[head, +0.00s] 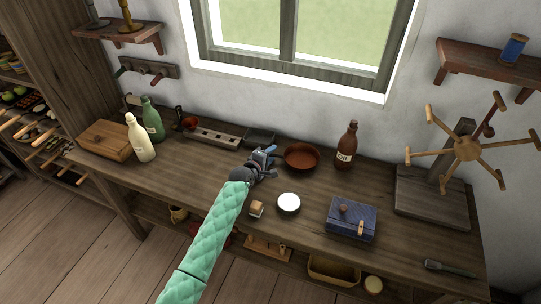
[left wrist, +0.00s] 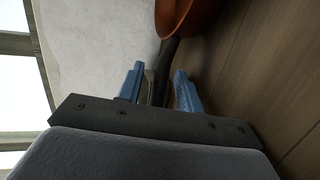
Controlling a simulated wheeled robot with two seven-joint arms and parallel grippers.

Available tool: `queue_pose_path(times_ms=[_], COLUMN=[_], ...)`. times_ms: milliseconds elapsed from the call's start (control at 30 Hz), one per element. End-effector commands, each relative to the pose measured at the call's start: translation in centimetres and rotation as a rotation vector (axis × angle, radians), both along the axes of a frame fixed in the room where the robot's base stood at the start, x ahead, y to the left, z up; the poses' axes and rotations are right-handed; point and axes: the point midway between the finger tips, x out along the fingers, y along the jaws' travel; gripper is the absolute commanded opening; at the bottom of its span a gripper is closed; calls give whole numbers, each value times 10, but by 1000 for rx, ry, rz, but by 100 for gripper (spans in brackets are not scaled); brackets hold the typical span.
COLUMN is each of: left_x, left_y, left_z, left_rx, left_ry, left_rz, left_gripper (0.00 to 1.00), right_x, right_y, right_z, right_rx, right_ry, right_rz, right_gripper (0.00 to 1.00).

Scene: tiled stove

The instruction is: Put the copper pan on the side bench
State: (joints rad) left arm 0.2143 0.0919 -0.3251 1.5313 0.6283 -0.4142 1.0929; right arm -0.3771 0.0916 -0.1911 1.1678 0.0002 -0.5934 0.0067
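The copper pan (head: 301,157) is a round, reddish-brown pan that appears to rest on the wooden bench (head: 375,190) below the window, left of the oil bottle. My left gripper (head: 268,158) is just left of the pan, at its handle side. In the left wrist view the pan's rim (left wrist: 178,18) shows at the top, and its dark handle (left wrist: 167,58) runs down between the two blue fingers of the gripper (left wrist: 160,85). The fingers stand apart, with gaps beside the handle. The gripper hides the handle in the head view. My right gripper is not in view.
The brown oil bottle (head: 347,146) stands right of the pan. A white round lid (head: 288,203) and a blue box (head: 351,220) are nearer the front. A grey slotted block (head: 215,134) lies behind left. A wooden spoked stand (head: 467,150) is at the right.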

Motion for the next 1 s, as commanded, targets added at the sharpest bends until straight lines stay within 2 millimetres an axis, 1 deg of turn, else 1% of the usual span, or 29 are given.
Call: queue_pose_path(times_ms=[267, 300, 367, 500, 800, 900, 1000], left_x=[0, -3, -9, -29, -77, -88, -96], left_y=[0, 2, 5, 16, 43, 49, 54], left_z=[4, 2, 2, 7, 21, 24, 28], left_rx=[0, -1, -1, -1, 0, 0, 0], left_ry=[-1, 0, 0, 0, -1, -1, -1], left_rz=[0, 0, 0, 0, 0, 0, 0], left_gripper=[36, 36, 36, 36, 36, 36, 36], right_x=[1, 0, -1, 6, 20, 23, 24], right_y=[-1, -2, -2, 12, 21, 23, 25], right_z=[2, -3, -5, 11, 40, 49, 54], right_rx=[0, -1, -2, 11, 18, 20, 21], right_ry=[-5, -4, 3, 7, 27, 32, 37], right_rz=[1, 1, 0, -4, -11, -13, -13], right_gripper=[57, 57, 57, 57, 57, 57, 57])
